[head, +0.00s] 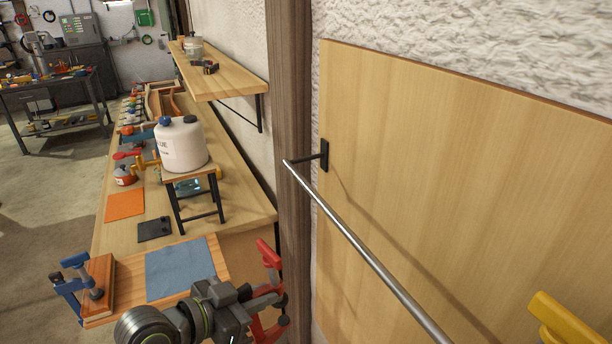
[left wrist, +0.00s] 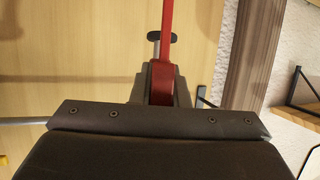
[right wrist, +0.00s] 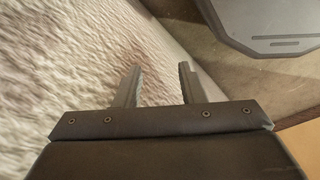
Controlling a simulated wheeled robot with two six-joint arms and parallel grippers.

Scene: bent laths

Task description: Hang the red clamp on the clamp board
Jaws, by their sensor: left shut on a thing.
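The red clamp (head: 268,253) is held upright by my left gripper (head: 272,297) at the lower middle of the head view. In the left wrist view the clamp's red bar (left wrist: 163,82) stands between the shut fingers (left wrist: 160,92). The wooden clamp board (head: 450,150) fills the right side of the head view, with a steel rail (head: 365,250) standing out from it on a black bracket. The clamp is left of the rail and apart from it. My right gripper (right wrist: 158,88) is open and empty in the right wrist view, near a rough white wall.
A yellow clamp part (head: 562,320) shows at the lower right, by the rail. A dark wooden post (head: 291,130) stands left of the board. Left of it, a long workbench (head: 235,205) carries a blue clamp (head: 72,285), a glue jug (head: 182,148) and several other items.

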